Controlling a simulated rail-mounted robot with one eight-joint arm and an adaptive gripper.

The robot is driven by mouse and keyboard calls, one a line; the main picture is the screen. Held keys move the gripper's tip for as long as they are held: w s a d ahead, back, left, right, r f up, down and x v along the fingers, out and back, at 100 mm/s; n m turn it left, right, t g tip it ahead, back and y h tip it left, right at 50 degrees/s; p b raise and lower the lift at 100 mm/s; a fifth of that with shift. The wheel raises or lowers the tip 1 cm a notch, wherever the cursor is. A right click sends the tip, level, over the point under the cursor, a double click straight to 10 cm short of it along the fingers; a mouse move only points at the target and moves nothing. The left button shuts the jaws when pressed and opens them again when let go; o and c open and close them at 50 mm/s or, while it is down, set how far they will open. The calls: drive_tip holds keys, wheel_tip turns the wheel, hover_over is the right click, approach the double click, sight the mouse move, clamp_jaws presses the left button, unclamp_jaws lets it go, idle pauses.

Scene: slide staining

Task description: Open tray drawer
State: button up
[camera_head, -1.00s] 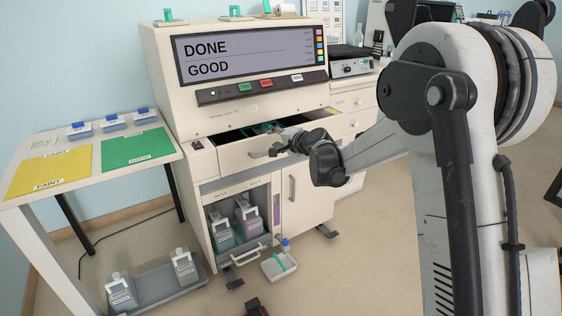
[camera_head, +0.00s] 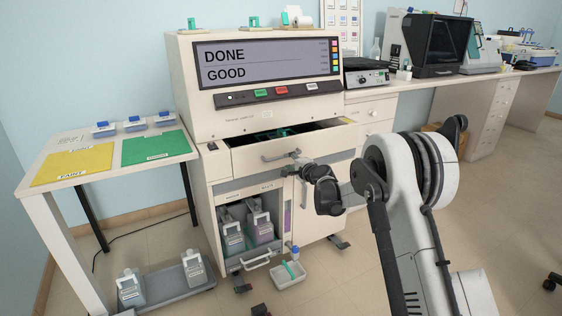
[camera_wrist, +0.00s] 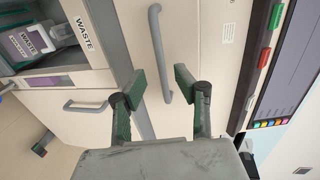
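The tray drawer (camera_head: 332,142) stands partly pulled out below the display of the white machine, with a dark interior and green items showing. Its grey bar handle (camera_head: 281,154) is on the drawer front; in the wrist view the handle (camera_wrist: 158,45) runs upright. My gripper (camera_head: 299,161) is at the right end of the handle in the head view. In the wrist view my gripper (camera_wrist: 160,80) is open, its green-padded fingertips apart, with the handle's lower end showing between them. Nothing is held, and I cannot tell whether the fingers touch the handle.
A cabinet door handle (camera_wrist: 85,106) lies left of my fingers in the wrist view. Bottles (camera_head: 232,236) stand in the lower compartment. A small white tray (camera_head: 289,275) is low in front of the machine. A side table (camera_head: 108,175) stands left. Open floor lies right.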

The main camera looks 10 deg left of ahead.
sight(281, 157)
drive_tip(key=b+x, duration=0.1)
drive_tip(key=x, duration=0.6)
drive_tip(key=shift+w+a+b, duration=0.25)
drive_tip(key=shift+w+b, duration=0.05)
drive_tip(key=shift+b, duration=0.1)
drive_tip(key=shift+c, duration=0.5)
clamp_jaws()
